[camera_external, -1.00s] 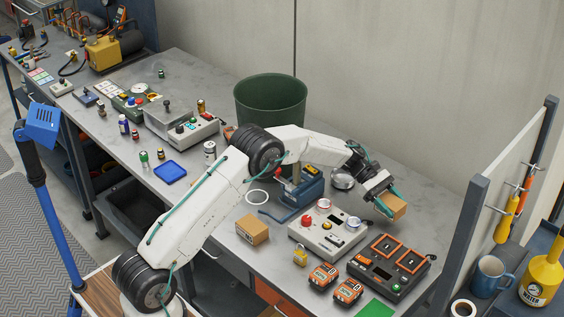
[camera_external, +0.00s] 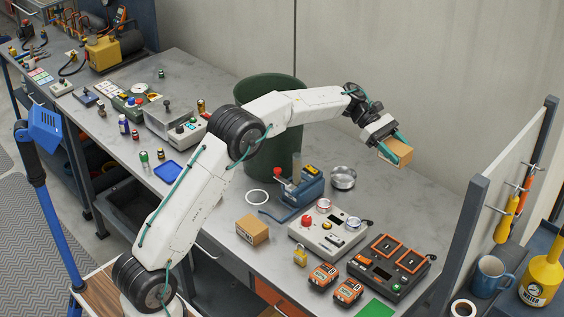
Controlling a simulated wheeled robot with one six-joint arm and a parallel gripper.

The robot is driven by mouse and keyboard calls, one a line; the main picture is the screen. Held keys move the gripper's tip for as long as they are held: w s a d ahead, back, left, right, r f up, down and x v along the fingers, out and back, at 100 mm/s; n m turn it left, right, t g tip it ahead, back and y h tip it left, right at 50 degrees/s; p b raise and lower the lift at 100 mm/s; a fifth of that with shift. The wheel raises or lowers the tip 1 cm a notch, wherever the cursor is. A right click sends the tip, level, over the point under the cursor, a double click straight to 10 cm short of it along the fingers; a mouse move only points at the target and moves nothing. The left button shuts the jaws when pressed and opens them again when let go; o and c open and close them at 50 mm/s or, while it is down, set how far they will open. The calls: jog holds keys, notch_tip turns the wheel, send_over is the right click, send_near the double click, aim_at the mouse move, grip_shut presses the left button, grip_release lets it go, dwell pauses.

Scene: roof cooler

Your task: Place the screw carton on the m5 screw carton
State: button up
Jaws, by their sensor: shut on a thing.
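My gripper (camera_external: 396,146) is shut on a small brown carton (camera_external: 393,153), the screw carton, and holds it in the air above the right back part of the workbench. A second brown carton (camera_external: 252,230) with dark print on its side stands on the bench near the front edge, left of the grey control box. It looks like the m5 screw carton, but its print is too small to read surely. The held carton is well apart from it, up and to the right.
A grey control box (camera_external: 327,235) with a red button, a black panel box (camera_external: 388,267), a yellow padlock (camera_external: 300,255) and a blue device (camera_external: 301,187) stand near the standing carton. A white ring (camera_external: 257,197) lies behind it.

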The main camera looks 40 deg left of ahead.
jog(key=s+a+r+n+t, duration=0.15)
jog(key=s+a, duration=0.25)
jog(key=a, duration=0.5)
jog(key=n+t, duration=0.4)
send_over(254, 225)
jog(key=shift+m+y, duration=0.25)
jog(key=shift+y, duration=0.15)
notch_tip(254, 225, down, 17)
jog(key=shift+f, duration=1.95)
